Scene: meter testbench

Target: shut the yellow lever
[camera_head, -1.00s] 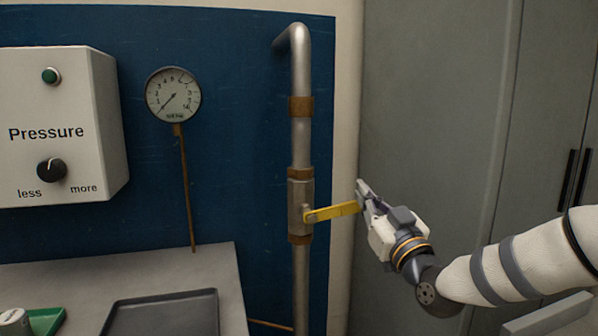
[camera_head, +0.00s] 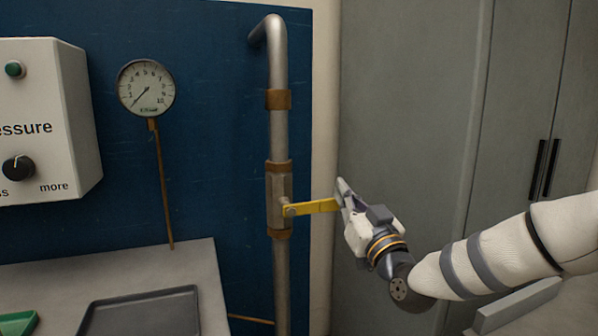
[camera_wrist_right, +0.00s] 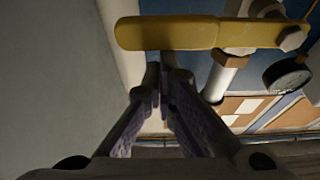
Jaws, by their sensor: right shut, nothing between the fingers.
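The yellow lever (camera_head: 314,207) sticks out roughly level to the right from the valve (camera_head: 279,200) on the vertical metal pipe (camera_head: 278,130). My right gripper (camera_head: 341,190) is at the lever's free end, shut and empty. In the right wrist view the lever (camera_wrist_right: 180,33) crosses the top of the picture, and the closed fingertips (camera_wrist_right: 165,70) of my right gripper lie just below it. I cannot tell whether they touch it. My left gripper is not in view.
A pressure gauge (camera_head: 146,88) and a white control box (camera_head: 45,120) are on the left. A table (camera_head: 205,270) with a dark tray (camera_head: 140,312) stands below them. A grey cabinet (camera_head: 420,120) is behind my right arm.

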